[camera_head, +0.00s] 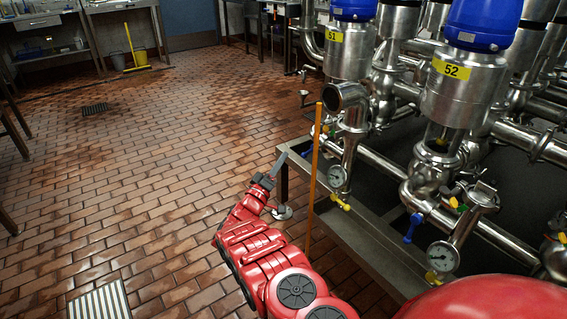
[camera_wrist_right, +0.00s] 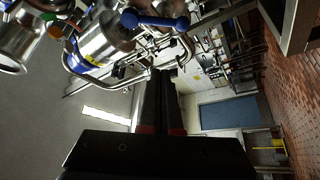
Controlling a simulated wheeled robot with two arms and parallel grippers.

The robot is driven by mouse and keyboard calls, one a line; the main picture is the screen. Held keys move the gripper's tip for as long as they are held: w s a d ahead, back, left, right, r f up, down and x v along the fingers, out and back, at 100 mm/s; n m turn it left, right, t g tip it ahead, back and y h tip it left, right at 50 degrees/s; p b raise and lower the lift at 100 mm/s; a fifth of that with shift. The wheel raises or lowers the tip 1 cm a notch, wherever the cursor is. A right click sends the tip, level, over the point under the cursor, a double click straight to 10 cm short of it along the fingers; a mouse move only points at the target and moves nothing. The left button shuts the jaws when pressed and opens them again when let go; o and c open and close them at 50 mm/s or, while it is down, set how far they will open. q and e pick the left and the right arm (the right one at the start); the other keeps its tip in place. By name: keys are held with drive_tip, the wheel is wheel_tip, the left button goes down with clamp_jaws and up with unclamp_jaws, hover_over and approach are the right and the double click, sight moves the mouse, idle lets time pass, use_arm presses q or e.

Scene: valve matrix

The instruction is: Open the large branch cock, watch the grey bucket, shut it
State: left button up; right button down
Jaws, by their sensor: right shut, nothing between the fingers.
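Several small cocks sit on the steel pipework in the head view: one with a blue handle (camera_head: 413,228) and others with yellow handles (camera_head: 341,202). I cannot tell which is the large branch cock. A blue handle (camera_wrist_right: 155,20) also shows at the top of the right wrist view. A grey bucket (camera_head: 116,61) stands on the floor at the far back left. My right gripper (camera_head: 279,164) is shut and empty, left of the valve frame and apart from the cocks. Its dark fingers (camera_wrist_right: 160,105) are together in the wrist view. My left gripper is out of view.
A metal frame (camera_head: 365,240) carries the valves labelled 51 and 52. An upright orange pole (camera_head: 313,185) stands right of my gripper. A yellow bucket (camera_head: 139,60) is beside the grey one. The tiled floor (camera_head: 150,170) on the left is mostly clear.

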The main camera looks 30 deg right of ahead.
sight(309, 151)
drive_tip(key=d+b, duration=0.1)
drive_tip(key=d, duration=0.6)
drive_tip(key=shift+w+b, duration=0.25)
drive_tip(key=shift+b, duration=0.15)
drive_tip(key=shift+d+f, duration=0.1)
drive_tip(key=shift+d, duration=0.05)
